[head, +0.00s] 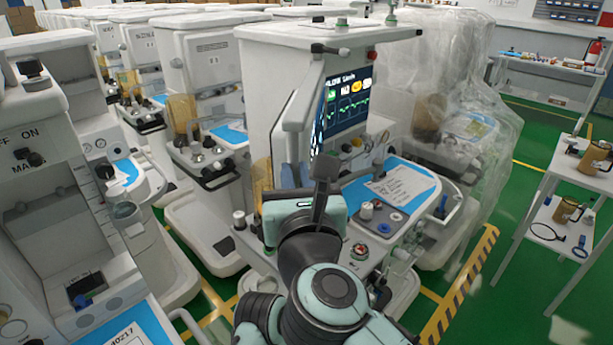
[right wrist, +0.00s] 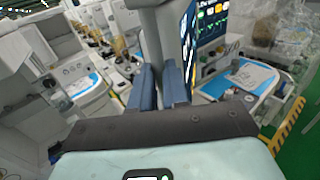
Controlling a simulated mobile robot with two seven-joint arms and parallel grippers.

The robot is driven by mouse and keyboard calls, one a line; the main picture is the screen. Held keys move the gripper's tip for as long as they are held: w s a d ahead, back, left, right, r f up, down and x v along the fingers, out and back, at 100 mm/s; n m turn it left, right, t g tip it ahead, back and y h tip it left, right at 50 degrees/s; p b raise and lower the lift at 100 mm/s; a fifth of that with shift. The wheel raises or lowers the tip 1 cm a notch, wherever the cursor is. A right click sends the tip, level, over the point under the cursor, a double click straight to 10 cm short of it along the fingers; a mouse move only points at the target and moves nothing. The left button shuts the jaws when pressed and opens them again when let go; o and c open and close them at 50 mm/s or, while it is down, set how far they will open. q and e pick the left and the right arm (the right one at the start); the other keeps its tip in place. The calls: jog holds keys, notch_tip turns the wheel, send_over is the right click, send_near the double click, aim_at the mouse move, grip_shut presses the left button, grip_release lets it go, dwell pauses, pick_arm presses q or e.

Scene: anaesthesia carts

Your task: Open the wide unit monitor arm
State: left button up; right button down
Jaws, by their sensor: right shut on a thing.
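The wide unit (head: 275,75) is the large white cart in the middle of the head view. Its grey monitor arm (head: 303,95) slopes down along the left side of a lit monitor (head: 348,105). My right gripper (head: 296,176) is at the arm's lower end in front of the unit. In the right wrist view, the two blue fingers of my right gripper (right wrist: 159,88) are shut on the pale upright bar of the monitor arm (right wrist: 150,35). The monitor (right wrist: 205,28) stands just right of the bar, seen at a steep angle. My left gripper is not in view.
A worktop with a blue mat and papers (head: 402,186) lies right of my gripper. A plastic-covered unit (head: 465,110) stands behind it. Other carts (head: 60,150) crowd the left. A white shelf table (head: 575,165) is at right, with open green floor before it.

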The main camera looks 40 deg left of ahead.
jog(key=shift+r, duration=0.1)
dwell(0.3)
jog(key=c, duration=1.1)
grip_release()
jog(key=shift+s, duration=0.1)
jog(key=b+v, duration=0.2)
jog(key=v, duration=1.1)
jog(key=shift+s+d, duration=0.15)
jog(key=shift+d, duration=0.05)
